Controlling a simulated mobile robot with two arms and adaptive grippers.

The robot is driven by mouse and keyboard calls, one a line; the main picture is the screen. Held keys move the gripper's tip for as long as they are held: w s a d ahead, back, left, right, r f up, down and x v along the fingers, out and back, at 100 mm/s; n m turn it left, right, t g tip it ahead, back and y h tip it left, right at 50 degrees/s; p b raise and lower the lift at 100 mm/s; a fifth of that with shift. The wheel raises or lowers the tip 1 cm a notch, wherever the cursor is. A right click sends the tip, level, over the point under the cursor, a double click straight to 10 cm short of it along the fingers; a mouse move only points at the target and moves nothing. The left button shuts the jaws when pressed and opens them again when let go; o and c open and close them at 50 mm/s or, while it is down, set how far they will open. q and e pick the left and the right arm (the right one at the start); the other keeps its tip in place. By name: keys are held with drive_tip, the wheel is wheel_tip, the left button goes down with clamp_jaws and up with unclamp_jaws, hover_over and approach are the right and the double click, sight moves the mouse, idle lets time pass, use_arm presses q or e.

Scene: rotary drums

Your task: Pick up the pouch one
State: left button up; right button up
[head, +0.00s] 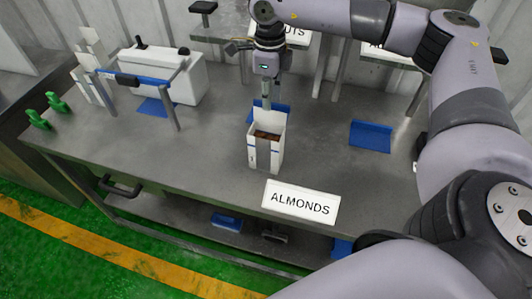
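The pouch (261,158) is a white, box-like pack with an open top and brown contents inside. It stands upright on the grey metal table, a little right of the middle. My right gripper (266,101) points straight down at the raised back edge of the pouch. Its fingertips overlap that edge in the picture. I cannot tell whether the fingers are closed on it or just beside it. My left gripper is not in view.
An ALMONDS sign (301,202) hangs at the table's front edge. A blue bracket (371,136) lies to the right. A white machine (163,76) with a blue-barred frame stands at the left, near green clips (40,120). The table between machine and pouch is clear.

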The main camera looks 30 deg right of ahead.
sight(270, 113)
wheel_tip(270, 113, down, 5)
drive_tip(key=p, duration=0.2)
drive_tip(key=shift+d+f+p, duration=0.15)
drive_tip(key=shift+p, duration=0.25)
drive_tip(key=shift+f, duration=0.35)
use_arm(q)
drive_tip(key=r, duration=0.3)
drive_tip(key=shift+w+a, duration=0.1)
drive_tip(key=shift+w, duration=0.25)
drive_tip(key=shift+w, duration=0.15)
use_arm(e)
drive_tip(key=c, duration=0.4)
clamp_jaws()
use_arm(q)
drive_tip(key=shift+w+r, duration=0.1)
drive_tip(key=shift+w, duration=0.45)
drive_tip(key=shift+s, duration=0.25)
use_arm(e)
drive_tip(key=shift+r, duration=0.1)
